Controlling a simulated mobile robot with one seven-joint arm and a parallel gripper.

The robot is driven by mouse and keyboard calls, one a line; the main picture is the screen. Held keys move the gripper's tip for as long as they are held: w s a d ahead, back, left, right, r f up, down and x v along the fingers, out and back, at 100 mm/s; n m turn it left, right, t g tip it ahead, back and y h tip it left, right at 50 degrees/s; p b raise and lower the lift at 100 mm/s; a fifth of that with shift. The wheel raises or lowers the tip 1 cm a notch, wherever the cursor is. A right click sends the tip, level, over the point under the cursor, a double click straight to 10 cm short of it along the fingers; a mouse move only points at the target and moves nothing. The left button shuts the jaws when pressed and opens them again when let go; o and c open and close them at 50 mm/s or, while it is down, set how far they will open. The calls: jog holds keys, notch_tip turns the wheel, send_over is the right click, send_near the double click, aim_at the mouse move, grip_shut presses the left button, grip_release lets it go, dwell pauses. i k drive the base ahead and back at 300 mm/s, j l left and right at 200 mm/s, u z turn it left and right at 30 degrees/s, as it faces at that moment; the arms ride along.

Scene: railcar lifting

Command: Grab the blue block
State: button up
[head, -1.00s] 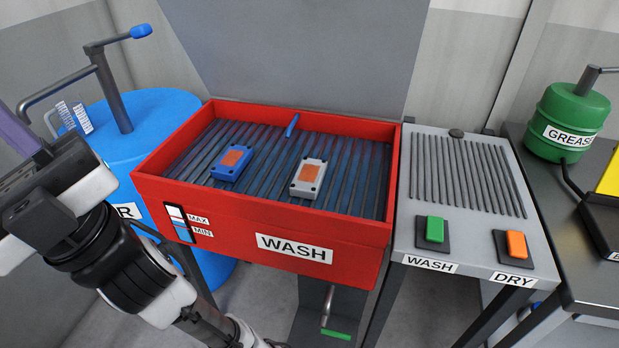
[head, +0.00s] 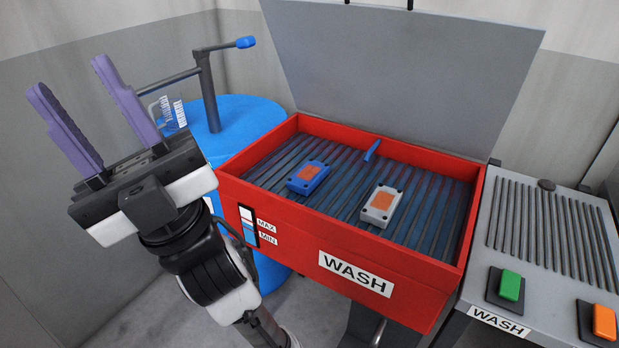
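The blue block (head: 308,178) lies on the ribbed grate inside the red wash basin (head: 300,224), left of the middle. It has an orange patch on top and dark spots at its corners. A similar grey-white block (head: 380,205) with an orange patch lies to its right, apart from it. My gripper (head: 78,84) is raised at the left of the picture, outside the basin. Its two purple fingers point up and stand apart with nothing between them.
A blue barrel (head: 238,122) with a pump handle stands behind and left of the basin. The basin's grey lid (head: 400,75) is raised at the back. A short blue nozzle (head: 372,150) sticks up behind the blocks. A grey panel (head: 552,240) with green and orange buttons stands at the right.

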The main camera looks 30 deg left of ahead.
aim_at(306, 179)
jog(key=j+z, duration=0.1)
jog(key=j, duration=0.35)
jog(key=k+j+z, duration=0.1)
jog(key=j, duration=0.35)
jog(key=k+j+z, duration=0.15)
jog(key=j, duration=0.3)
jog(key=j+z, duration=0.1)
jog(key=j, duration=0.35)
jog(key=i+j+z, duration=0.15)
jog(key=i+j, duration=0.4)
jog(key=i, duration=0.25)
